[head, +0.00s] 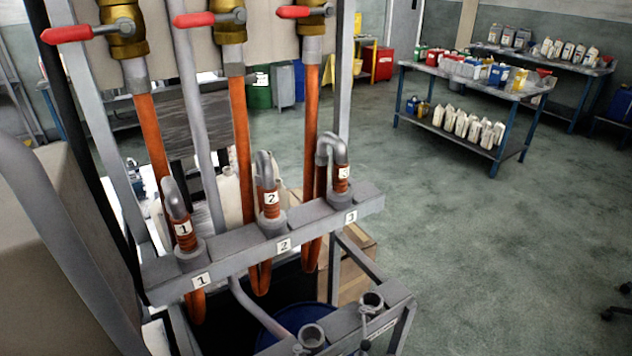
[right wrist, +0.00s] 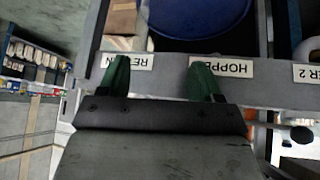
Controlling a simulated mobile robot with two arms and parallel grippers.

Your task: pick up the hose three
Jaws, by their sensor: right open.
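Hose three (head: 341,185) is an orange hose with a grey hooked nozzle and a "3" tag. It sits upright at the right end of the grey holder bar (head: 316,222), in the slot marked 3. Hose one (head: 183,233) and hose two (head: 269,200) stand in their slots to its left. My right gripper (right wrist: 158,62) shows only in the right wrist view, its two green fingers apart with nothing between them. It faces a grey frame bar with a "HOPPER" label (right wrist: 226,67). No hose shows there. My left gripper is not in view.
Red-handled brass valves (head: 230,22) are above the hoses. Below the bar is a lower grey rail with short pipe sockets (head: 311,337) and a blue drum (head: 290,322). A table with bottles (head: 470,80) stands at the back right. The floor between is clear.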

